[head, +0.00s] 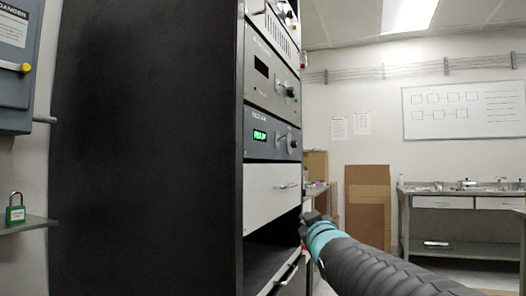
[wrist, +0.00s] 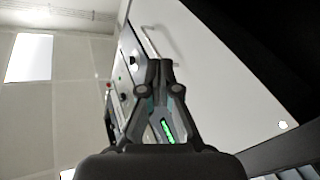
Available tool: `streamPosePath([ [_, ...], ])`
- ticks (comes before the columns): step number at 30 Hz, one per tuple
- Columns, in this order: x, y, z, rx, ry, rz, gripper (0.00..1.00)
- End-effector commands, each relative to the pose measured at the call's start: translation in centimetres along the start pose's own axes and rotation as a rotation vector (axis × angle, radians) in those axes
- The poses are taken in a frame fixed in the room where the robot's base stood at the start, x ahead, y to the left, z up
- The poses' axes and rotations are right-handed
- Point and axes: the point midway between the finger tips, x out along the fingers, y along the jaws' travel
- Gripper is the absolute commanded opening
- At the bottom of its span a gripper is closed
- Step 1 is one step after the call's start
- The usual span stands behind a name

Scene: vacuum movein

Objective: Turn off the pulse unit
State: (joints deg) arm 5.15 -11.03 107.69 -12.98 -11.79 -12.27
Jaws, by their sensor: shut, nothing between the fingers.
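In the head view, a blue-grey unit (head: 257,147) with a lit green display (head: 260,135) and a knob (head: 292,143) sits in a tall black rack (head: 145,150). Its label is too small to read surely, so I cannot tell if it is the pulse unit. Above it is a grey unit (head: 262,88) with a dark display and a knob. My gripper (head: 306,222) is shut and empty, low in front of the rack and below that unit's level. In the wrist view the closed fingers (wrist: 159,65) partly cover the unit; its green display (wrist: 168,131) shows between the finger links.
A white drawer front (head: 265,192) with a handle lies under the blue-grey unit, with an open dark bay below. At left are a grey box (head: 12,80) and a green padlock (head: 15,209) on a shelf. A steel bench (head: 470,250) stands far right.

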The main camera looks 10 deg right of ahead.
Motion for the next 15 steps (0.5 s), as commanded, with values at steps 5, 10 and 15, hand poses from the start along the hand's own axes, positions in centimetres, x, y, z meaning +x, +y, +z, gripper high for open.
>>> streamPosePath([
  [5, 4.9, 2.2, -4.7, -0.106, 0.251, 0.079, 0.00],
  [10, 7.7, 3.7, -8.6, -0.204, 0.485, 0.153, 0.00],
  [15, 8.8, 4.3, -10.9, -0.280, 0.670, 0.213, 0.00],
])
